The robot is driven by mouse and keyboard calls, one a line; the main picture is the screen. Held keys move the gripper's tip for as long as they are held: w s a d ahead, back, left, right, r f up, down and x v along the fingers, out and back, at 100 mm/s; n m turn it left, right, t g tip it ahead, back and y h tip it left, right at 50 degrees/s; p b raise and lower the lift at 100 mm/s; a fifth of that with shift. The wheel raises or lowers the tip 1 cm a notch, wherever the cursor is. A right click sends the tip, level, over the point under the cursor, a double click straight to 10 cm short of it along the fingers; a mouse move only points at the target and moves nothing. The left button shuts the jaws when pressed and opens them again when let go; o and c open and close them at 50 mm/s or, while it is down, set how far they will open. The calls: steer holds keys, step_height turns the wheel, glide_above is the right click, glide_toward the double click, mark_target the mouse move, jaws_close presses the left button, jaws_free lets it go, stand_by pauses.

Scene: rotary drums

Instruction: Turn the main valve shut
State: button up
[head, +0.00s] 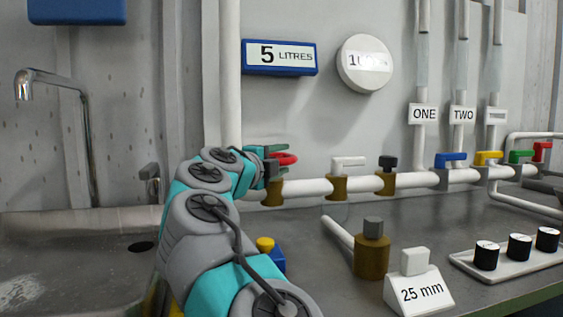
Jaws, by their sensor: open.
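A red valve handle (287,159) sits on a brass valve body (272,193) at the left end of the white horizontal pipe (307,187). I take it to be the main valve; no label on it is readable. My gripper (274,157) is at the red handle, its dark fingers at the handle's left side. The gripper is open. My arm and gripper hide the left part of the handle, and I cannot tell whether the fingers touch it.
Along the pipe stand a white-handled valve (348,163), a black-handled one (388,162) and several coloured ones. A loose brass valve (371,255), a "25 mm" block (418,285) and a tray (496,273) with black knobs are on the bench. A sink (60,240) is left.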

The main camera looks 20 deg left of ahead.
steer(key=s+a+b, duration=0.1)
steer(key=s+b, duration=0.2)
steer(key=s, duration=0.4)
steer(key=shift+s+a, duration=0.15)
steer(key=shift+a, duration=0.05)
steer(key=shift+d, duration=0.1)
